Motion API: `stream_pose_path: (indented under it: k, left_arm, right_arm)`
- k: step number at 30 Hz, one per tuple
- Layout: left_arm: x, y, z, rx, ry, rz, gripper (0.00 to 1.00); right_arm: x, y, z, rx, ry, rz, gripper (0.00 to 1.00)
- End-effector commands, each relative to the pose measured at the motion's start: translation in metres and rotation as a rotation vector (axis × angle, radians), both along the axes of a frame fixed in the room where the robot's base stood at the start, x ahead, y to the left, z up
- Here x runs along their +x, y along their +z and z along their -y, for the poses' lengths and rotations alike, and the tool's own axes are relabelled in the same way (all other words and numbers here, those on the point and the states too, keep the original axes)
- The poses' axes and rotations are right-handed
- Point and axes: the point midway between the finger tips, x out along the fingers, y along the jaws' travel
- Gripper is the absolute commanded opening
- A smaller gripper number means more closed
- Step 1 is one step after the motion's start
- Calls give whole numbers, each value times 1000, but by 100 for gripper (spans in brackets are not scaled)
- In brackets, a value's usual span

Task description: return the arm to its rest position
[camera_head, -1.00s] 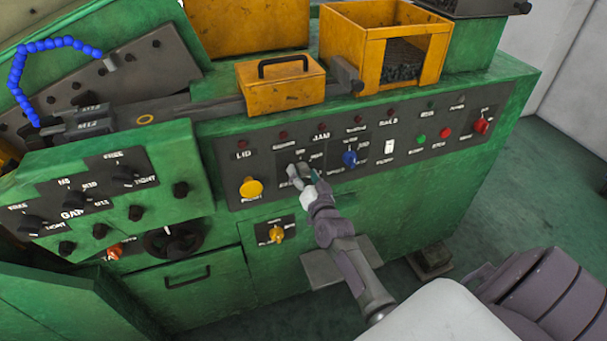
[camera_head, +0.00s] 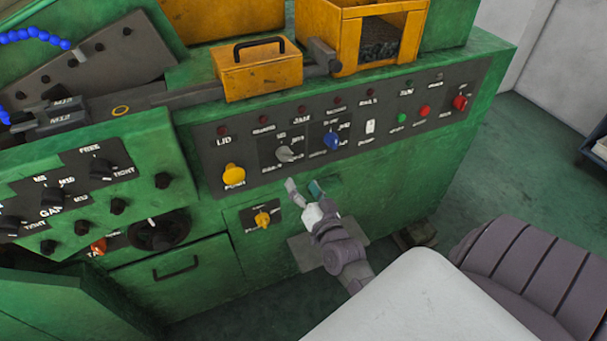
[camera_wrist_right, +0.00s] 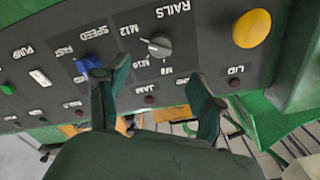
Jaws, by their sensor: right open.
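My right gripper (camera_head: 304,188) is open and empty in the head view, in front of the green machine's front face, just below the dark control panel (camera_head: 262,178). Its fingers stand apart below the grey rails knob (camera_head: 286,153) and look clear of it. In the right wrist view, my right gripper (camera_wrist_right: 160,82) also shows spread fingers with nothing between them. The grey knob (camera_wrist_right: 158,46) is beyond the fingertips there. The left gripper is not in view.
The panel holds a yellow button (camera_head: 234,175), a blue knob (camera_head: 332,141) and a red switch (camera_head: 460,103). A yellow lidded box (camera_head: 259,77) and an open yellow bin (camera_head: 346,45) stand above.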

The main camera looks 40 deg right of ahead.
Motion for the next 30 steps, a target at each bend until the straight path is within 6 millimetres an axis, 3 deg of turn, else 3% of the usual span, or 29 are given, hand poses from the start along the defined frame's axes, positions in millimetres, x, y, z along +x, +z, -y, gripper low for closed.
stream_pose_path:
  k: [17, 20, 23, 26, 30]
  left_arm:
    - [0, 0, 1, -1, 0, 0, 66]
    - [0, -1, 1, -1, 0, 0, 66]
    - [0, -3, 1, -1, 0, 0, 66]
    - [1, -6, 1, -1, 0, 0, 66]
    - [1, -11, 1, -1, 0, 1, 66]
  right_arm:
    - [-2, 0, -1, 0, 0, 0, 67]
    - [-2, -13, -4, -4, 8, -27, 67]
    - [-5, -51, -15, -16, 35, -110, 67]
    - [-16, -114, -33, -43, 85, -250, 67]
    - [-50, -212, -64, -96, 178, -479, 67]
